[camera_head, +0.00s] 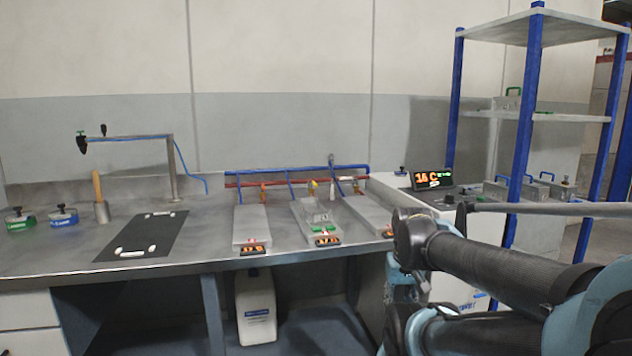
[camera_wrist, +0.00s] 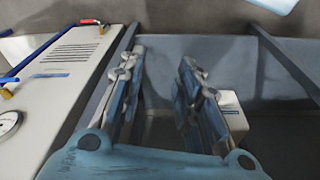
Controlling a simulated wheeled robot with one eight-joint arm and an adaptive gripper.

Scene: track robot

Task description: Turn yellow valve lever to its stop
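In the head view, a small yellow piece (camera_head: 312,184) shows on the pipes behind the middle plate; it may be the valve lever. In the wrist view, small yellow fittings show on the pale panel at the left, one by a blue tube (camera_wrist: 6,93) and one at the far edge (camera_wrist: 103,29). I cannot tell which is the lever or how it is turned. My gripper (camera_wrist: 162,56) is open, with nothing between its fingers, to the right of that panel and apart from both fittings. In the head view its fingertips are not clear.
A steel bench (camera_head: 215,230) carries several plates with orange displays. Blue and red pipes (camera_head: 290,170) run behind them. A display reading 16 C (camera_head: 433,178) and a blue-post shelf (camera_head: 525,130) stand right. A white jug (camera_head: 255,308) is under the bench. A gauge (camera_wrist: 9,122) sits on the panel.

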